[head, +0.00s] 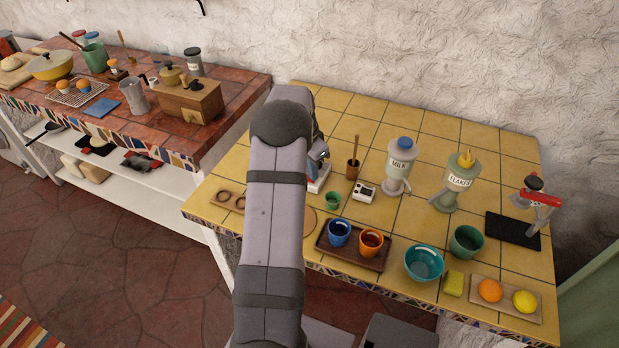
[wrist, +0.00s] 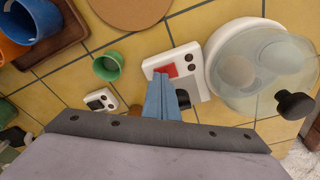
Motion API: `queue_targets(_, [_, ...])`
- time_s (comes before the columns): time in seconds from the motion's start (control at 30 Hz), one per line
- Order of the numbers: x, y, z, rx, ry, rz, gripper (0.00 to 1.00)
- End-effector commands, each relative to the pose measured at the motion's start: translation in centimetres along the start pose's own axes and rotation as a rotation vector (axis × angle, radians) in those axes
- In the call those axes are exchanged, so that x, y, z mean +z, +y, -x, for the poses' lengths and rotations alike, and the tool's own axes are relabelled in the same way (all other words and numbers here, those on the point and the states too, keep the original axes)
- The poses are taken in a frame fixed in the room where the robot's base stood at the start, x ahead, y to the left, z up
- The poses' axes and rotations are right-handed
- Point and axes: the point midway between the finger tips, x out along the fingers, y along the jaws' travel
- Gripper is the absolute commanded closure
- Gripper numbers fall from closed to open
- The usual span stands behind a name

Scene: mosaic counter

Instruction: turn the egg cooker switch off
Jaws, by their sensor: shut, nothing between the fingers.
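The egg cooker (wrist: 232,75) shows in the wrist view as a round white base under a clear lid with a black knob; pale rounded shapes show through the lid. At its left side is a white control box (wrist: 205,92) with a red switch (wrist: 167,70) and two dark round spots. My gripper (wrist: 160,80) has blue fingers, shut and empty, with the tips over the box just by the red switch. I cannot tell whether they touch it. In the head view my arm hides most of the cooker; only a white corner of the box (head: 318,182) shows.
A green cup (wrist: 106,67) and a small white device (wrist: 100,100) stand left of the box. A round brown mat (wrist: 128,10) lies beyond. In the head view, a milk dispenser (head: 400,165) and a tray (head: 376,259) with two cups stand to the right.

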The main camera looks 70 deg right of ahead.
Motion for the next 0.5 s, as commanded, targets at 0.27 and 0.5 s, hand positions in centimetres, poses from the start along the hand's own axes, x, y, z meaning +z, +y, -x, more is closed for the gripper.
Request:
queue_targets(0.27, [0.1,0.1,0.8,0.005,-0.006,0.001,1.0])
queue_targets(0.5, [-0.3,0.1,2.7,0.004,-0.004,0.001,1.0])
